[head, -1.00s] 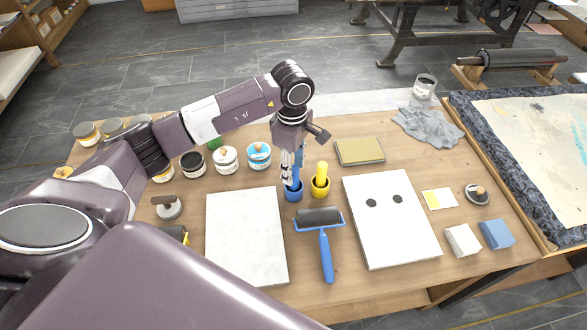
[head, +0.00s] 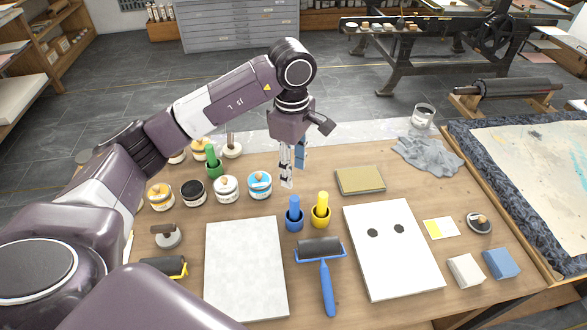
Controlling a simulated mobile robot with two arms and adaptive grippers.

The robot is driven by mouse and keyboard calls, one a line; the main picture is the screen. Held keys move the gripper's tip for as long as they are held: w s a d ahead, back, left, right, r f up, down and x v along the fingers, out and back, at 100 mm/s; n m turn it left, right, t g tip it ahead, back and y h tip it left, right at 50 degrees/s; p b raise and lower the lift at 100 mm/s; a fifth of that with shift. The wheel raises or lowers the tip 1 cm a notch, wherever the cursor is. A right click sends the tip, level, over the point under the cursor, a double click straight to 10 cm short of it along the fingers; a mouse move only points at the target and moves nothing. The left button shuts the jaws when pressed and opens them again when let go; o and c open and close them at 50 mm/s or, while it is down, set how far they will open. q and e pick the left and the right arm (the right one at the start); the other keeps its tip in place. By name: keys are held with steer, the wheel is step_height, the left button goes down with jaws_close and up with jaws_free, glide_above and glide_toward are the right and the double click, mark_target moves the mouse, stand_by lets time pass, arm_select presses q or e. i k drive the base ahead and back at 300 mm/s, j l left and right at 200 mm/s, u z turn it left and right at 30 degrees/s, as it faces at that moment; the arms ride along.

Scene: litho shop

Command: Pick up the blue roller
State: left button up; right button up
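The blue roller (head: 326,284) lies on the wooden table, with a dark cylinder at its far end and a blue frame and handle pointing toward me. Nothing covers it. My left gripper (head: 294,173) hangs fingers down above the table, beyond the roller and beyond the blue pot. Its fingers show a gap with nothing seen between them; one finger looks grey and the other blue. It is apart from the roller. My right gripper is not in view.
A blue pot (head: 295,216) and a yellow pot (head: 321,214), each with a handled tool, stand just beyond the roller. A pale slab (head: 245,270) lies left, a white slab (head: 390,250) right. Several jars stand at the left; another roller (head: 163,266) is partly hidden by my arm.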

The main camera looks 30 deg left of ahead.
mark_target(328, 291)
steer(key=k, duration=1.5)
